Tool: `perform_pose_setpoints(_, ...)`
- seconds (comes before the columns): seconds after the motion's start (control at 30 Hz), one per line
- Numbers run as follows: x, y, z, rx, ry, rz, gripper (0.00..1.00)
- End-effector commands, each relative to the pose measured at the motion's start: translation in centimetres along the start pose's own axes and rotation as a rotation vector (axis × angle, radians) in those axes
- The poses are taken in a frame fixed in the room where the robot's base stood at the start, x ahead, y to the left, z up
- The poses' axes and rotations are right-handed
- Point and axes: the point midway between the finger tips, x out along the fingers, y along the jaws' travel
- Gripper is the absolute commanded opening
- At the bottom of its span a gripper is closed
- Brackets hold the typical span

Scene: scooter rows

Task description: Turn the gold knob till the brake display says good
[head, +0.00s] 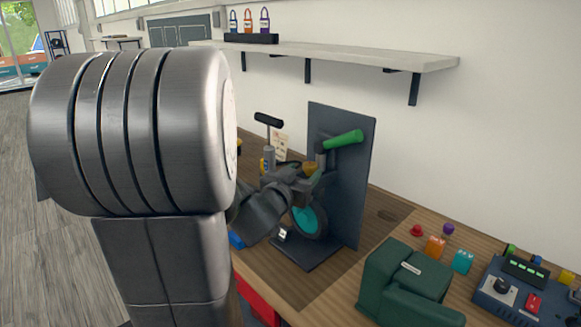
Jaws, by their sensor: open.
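A scooter front with a green handlebar grip (343,139) and a teal wheel (308,219) is mounted against a dark upright panel (354,185) on the wooden bench. My gripper (305,180) is open beside the scooter's stem, above the wheel. A small gold-brown part (310,168) shows right at my gripper's tips; I cannot tell whether it is the gold knob or whether the fingers touch it. A small pale block (282,233) stands on the dark base by the wheel; it may be the display, but no readable word shows. My arm hides part of the bench.
A dark green case (404,283) and a blue box with a black dial and a red button (516,290) stand at the front right. Small coloured pieces (434,247) lie behind the case. A pump (268,158) is behind my gripper. A wall shelf (340,55) hangs above.

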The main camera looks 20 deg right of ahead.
Motion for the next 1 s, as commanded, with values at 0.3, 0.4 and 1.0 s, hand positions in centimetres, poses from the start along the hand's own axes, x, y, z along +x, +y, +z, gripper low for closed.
perform_pose_setpoints(0.3,3.5,0.0,0.0,0.000,0.000,0.001,0.56)
perform_pose_setpoints(0.4,3.7,0.0,0.0,0.000,-0.001,0.000,0.56)
perform_pose_setpoints(1.0,3.7,0.0,0.0,0.000,0.000,0.002,0.11)
